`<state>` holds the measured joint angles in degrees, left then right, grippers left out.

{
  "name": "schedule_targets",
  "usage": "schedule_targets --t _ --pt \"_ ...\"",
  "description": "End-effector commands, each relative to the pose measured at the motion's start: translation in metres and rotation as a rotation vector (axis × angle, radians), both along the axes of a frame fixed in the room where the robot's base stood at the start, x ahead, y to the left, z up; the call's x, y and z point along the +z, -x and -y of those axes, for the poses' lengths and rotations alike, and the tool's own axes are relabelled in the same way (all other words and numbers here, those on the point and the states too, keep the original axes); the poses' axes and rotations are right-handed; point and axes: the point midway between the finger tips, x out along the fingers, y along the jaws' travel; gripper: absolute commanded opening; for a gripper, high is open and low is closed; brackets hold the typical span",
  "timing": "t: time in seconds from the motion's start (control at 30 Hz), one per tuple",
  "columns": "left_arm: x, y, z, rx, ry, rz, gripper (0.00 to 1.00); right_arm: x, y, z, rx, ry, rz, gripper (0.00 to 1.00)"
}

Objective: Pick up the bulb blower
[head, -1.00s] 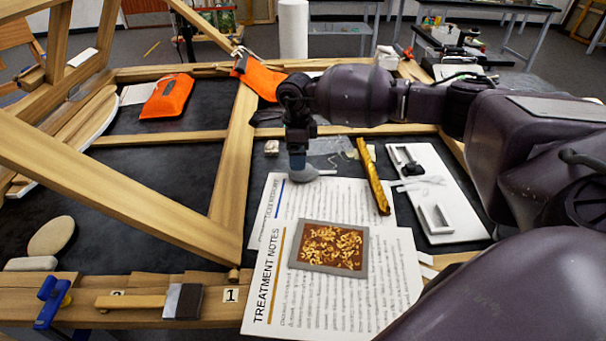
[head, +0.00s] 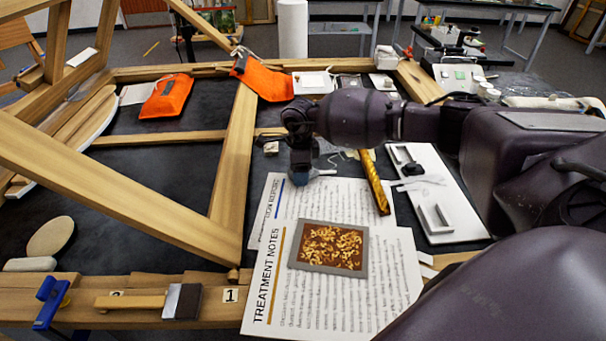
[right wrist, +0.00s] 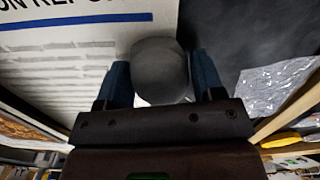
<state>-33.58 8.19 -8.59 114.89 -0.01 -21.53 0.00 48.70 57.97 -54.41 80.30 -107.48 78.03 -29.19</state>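The bulb blower (right wrist: 160,72) shows in the right wrist view as a rounded grey bulb standing out against the printed sheet. My right gripper (right wrist: 163,82) has one blue finger on each side of it, with the fingers spread and the bulb between them. I cannot tell clearly whether either finger touches the bulb. In the head view my right gripper (head: 300,178) points down at the top of the papers and hides most of the blower. My left gripper is out of view.
Treatment notes (head: 335,290) carry a gilt fragment (head: 330,246) just in front. A gold-coloured stick (head: 374,182) and a white board (head: 455,215) lie to the right. The wooden frame (head: 222,190) stands close on the left. Orange pouches (head: 166,97) lie farther back.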

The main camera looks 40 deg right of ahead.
Motion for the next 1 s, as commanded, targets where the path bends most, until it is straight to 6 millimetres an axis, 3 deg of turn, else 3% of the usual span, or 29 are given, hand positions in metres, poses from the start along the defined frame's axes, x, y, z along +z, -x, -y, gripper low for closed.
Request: schedule_targets --t 0.03,0.2,0.63,0.77,1.0 --pt "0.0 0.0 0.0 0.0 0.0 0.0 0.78 0.0 0.0 0.0 0.0 0.0 0.0 0.54" --pt "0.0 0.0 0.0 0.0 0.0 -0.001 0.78 0.0 0.0 0.0 0.0 0.0 0.0 0.31" --pt "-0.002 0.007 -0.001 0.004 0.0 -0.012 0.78 0.01 -0.001 0.0 0.0 -0.001 0.003 0.3" --pt "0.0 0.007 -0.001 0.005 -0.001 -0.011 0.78 0.031 -0.001 0.001 0.0 0.001 0.004 0.3" --pt "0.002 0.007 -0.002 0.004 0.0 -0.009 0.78 0.091 -0.001 0.0 0.001 0.001 0.007 0.3"
